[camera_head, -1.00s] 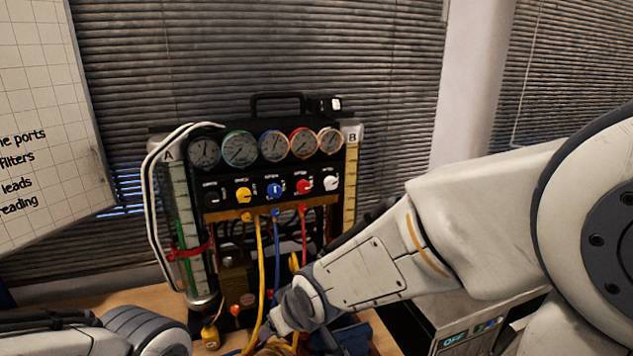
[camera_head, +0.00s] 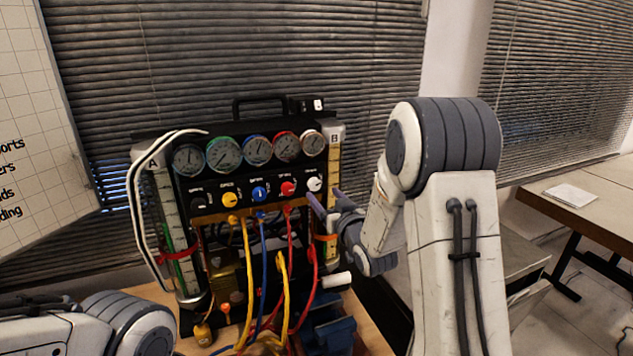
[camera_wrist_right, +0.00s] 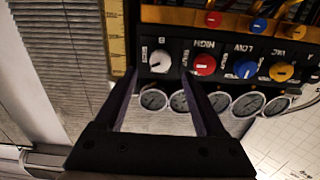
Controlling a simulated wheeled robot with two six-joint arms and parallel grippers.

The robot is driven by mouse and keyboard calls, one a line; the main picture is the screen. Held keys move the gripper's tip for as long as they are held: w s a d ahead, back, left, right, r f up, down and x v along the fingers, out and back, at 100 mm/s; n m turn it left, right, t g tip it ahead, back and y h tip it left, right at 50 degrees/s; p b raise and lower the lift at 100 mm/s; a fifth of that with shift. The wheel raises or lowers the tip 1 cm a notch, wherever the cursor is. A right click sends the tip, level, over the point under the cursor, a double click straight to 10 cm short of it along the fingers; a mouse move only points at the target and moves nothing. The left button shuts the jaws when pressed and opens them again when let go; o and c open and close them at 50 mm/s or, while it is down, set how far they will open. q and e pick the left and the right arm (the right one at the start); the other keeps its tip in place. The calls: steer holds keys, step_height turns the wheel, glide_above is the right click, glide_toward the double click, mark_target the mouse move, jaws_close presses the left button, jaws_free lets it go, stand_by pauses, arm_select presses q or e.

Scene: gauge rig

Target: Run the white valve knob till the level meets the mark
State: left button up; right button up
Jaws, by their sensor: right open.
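The white valve knob (camera_head: 314,184) is at the right end of the knob row on the black gauge panel. It also shows in the right wrist view (camera_wrist_right: 160,62), just ahead of and between my fingertips. My right gripper (camera_head: 328,204) is open and empty, just below and right of that knob, apparently not touching it. Tube A (camera_head: 166,215), with a green strip and a red band (camera_head: 180,252), stands at the panel's left. Tube B (camera_head: 334,165), with a yellow scale and an orange band (camera_head: 325,237), stands at its right. The liquid levels are too small to read. My left gripper is out of view.
Black, yellow (camera_head: 230,200), blue (camera_head: 260,194) and red (camera_head: 288,188) knobs sit left of the white one. Gauges line the panel above. Yellow, blue and red hoses (camera_head: 290,250) hang below. A blue object (camera_head: 328,325) lies on the bench in front.

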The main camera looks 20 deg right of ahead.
mark_target(316, 185)
steer(key=w+p, duration=0.1)
steer(key=w, duration=0.3)
steer(key=shift+w+a+r+p, duration=0.1)
steer(key=shift+w+r+p, duration=0.1)
steer(key=shift+p, duration=0.15)
steer(key=shift+w+f, duration=0.2)
steer(key=shift+w, duration=0.45)
